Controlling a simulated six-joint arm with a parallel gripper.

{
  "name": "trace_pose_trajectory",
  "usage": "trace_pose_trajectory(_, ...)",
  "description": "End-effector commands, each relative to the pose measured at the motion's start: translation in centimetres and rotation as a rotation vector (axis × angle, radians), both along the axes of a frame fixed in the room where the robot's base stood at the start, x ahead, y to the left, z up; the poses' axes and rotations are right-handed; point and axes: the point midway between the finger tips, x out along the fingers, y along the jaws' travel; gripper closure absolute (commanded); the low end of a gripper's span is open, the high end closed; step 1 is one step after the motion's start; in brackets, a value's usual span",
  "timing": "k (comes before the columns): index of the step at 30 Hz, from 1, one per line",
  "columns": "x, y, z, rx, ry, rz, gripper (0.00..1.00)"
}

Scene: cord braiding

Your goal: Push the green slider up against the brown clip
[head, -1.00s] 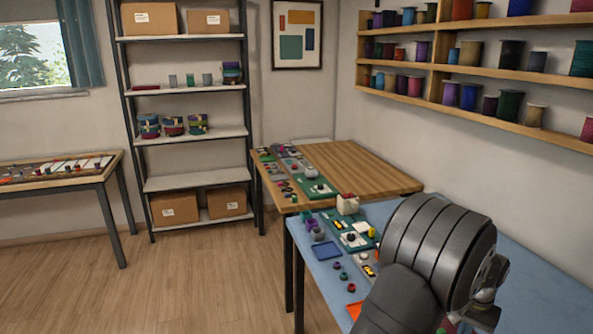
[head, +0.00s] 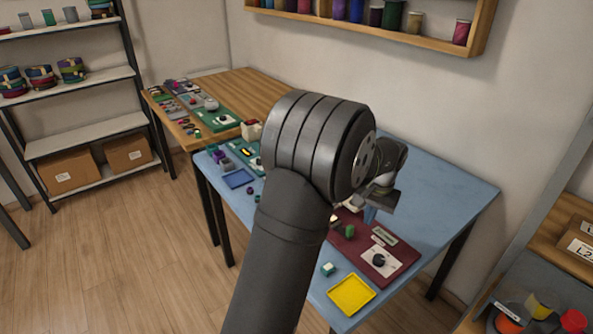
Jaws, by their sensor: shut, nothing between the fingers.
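My gripper (head: 372,212) hangs over the blue table, partly hidden behind my own dark arm; it is shut and empty. Below it lies a dark red board (head: 352,247). A small green piece (head: 350,231) stands on this board, just below and left of the gripper in the picture; it may be the green slider, but it is too small to be sure. I cannot make out the brown clip; my arm covers part of the board's left side. Whether the gripper touches anything is not clear.
A white plate with a black knob (head: 380,261) sits on the board's right part. A yellow tray (head: 351,294) and a small green-and-white block (head: 327,269) lie in front. The blue table (head: 440,190) is clear at right. A wooden table (head: 240,92) stands behind.

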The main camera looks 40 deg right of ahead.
Motion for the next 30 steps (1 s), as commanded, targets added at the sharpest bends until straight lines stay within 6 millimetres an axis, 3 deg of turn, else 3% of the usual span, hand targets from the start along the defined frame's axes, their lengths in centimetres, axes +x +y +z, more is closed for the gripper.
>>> trace_pose_trajectory(28, 0.00, 0.00, -0.01, 0.000, 0.000, 0.000, 1.00)
trace_pose_trajectory(30, -0.01, 0.00, 0.01, 0.000, 0.000, 0.002, 0.90)
